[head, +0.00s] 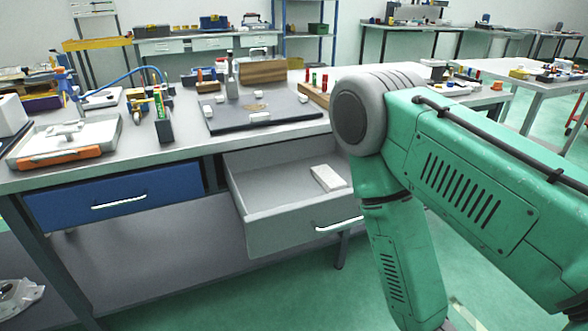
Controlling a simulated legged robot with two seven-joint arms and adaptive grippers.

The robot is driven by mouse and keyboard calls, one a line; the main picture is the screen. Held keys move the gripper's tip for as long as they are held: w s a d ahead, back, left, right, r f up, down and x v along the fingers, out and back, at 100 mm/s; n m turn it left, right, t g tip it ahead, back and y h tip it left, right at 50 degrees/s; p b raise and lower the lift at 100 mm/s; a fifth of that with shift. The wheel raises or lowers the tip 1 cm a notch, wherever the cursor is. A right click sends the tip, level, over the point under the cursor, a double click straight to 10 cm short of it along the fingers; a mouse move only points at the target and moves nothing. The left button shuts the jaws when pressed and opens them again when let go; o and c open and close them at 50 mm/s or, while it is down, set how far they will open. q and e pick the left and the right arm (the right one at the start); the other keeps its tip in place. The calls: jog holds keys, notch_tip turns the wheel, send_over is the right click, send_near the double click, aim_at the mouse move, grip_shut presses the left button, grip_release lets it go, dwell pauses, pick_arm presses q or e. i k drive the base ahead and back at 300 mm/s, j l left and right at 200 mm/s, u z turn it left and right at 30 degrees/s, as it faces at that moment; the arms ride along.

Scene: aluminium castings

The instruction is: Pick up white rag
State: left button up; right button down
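A white, flat, folded-looking piece (328,178) lies in the open grey drawer (285,226), near its right side; it looks like the white rag. My green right arm comes in from the right, bends at a large grey joint and reaches down past the drawer's right side. It hides the right end of the workbench. My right gripper is below the picture's lower edge, so its state is hidden. My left gripper is not seen.
The grey workbench (180,152) carries a dark board (262,113), a white tray with an orange part (66,140) and several tools. A blue drawer (115,197) to the left is shut. Green floor is free before the bench. A silvery object (18,298), unclear, shows lower left.

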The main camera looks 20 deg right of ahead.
aim_at(330, 180)
jog(key=i+l+u, duration=0.15)
jog(key=l+u, duration=0.2)
jog(key=l, duration=1.05)
jog(key=l+u, duration=0.4)
jog(key=l, duration=1.05)
